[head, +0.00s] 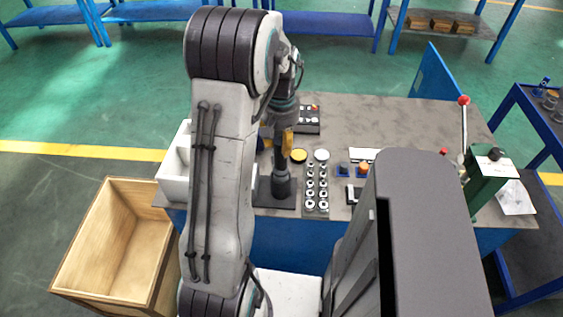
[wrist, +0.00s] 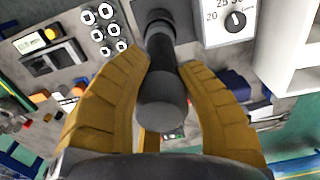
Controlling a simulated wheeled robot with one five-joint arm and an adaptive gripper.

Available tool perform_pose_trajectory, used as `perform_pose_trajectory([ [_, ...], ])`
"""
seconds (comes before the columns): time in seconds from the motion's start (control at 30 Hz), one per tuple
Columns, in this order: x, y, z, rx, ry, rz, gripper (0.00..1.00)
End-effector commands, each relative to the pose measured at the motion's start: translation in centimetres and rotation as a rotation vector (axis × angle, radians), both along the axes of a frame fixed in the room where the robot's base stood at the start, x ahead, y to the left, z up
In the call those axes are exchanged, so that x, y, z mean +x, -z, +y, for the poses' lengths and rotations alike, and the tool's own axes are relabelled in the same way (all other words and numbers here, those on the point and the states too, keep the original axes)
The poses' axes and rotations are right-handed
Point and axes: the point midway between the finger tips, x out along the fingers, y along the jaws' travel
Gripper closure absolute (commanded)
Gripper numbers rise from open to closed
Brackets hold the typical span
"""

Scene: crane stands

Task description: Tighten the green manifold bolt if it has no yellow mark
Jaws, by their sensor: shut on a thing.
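My gripper (head: 284,146) is at the left part of the grey bench, partly hidden behind my arm in the head view. In the wrist view its yellow fingers (wrist: 163,68) are shut on a dark grey cylindrical tool (wrist: 162,100), one finger on each side. The tool (head: 281,184) stands upright, its lower end at a dark base plate (head: 286,202); I cannot tell whether it still touches. I cannot make out a manifold, a green bolt or a yellow mark in either view.
A tray of sockets (head: 311,192) lies just right of the tool. A white box with a numbered dial (wrist: 236,20) and a white bin (wrist: 290,48) are close by. A green lever press (head: 487,180) stands at the right. A wooden crate (head: 105,240) is on the floor left.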

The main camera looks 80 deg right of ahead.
Motion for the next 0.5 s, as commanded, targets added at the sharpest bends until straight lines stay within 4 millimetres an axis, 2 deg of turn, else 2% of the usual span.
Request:
perform_pose_trajectory([
  [0.5, 0.0, -1.2, -0.1, -0.003, 0.000, 0.000, 1.00],
])
